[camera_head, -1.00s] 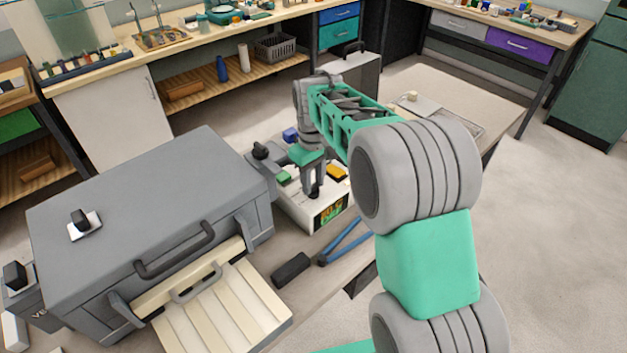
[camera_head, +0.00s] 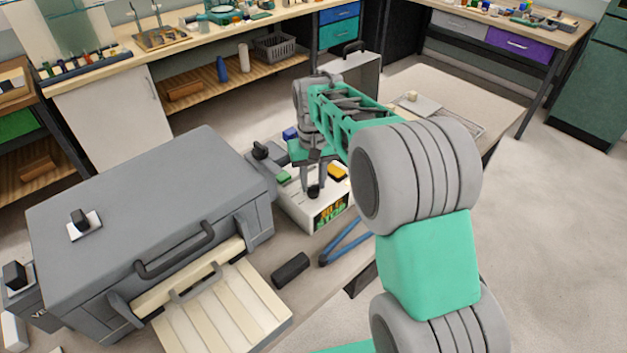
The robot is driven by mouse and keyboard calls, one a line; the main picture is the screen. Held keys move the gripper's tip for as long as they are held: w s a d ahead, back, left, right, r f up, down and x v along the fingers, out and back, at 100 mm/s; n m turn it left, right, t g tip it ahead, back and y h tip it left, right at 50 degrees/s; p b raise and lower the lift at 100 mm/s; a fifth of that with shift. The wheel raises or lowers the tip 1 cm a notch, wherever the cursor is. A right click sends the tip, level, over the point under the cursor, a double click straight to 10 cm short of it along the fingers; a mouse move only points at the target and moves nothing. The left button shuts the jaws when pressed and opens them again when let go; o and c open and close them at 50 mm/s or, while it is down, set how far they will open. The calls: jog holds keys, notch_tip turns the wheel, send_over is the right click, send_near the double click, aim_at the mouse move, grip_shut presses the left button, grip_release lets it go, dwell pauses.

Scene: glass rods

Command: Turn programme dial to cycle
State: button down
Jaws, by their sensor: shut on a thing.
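A small white control box (camera_head: 300,216) stands on the bench right of a large grey kiln-like box. Its front has a display with green and orange markings (camera_head: 331,212), and its top has a green button (camera_head: 284,177) and a yellow button (camera_head: 337,172). A black dial (camera_head: 314,191) sits on its top near the front. My gripper (camera_head: 314,186) points down from above with its fingers shut around this dial. The fingers hide part of the dial, and its pointer mark is too small to read.
The large grey box (camera_head: 150,190) has a handle and an open slatted tray (camera_head: 225,310) at its front. A black block (camera_head: 290,270) and blue-handled tongs (camera_head: 345,243) lie in front of the control box. A black knob (camera_head: 260,151) stands left of my gripper.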

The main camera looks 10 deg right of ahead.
jog(key=m, duration=0.5)
jog(key=shift+m, duration=0.3)
jog(key=m, duration=0.5)
jog(key=shift+w+m, duration=0.1)
jog(key=shift+m, duration=0.2)
jog(key=m, duration=0.5)
jog(key=shift+r, duration=0.1)
jog(key=m, duration=0.5)
jog(key=shift+m, duration=0.4)
jog(key=c, duration=1)
grip_release()
jog(key=shift+c, duration=0.2)
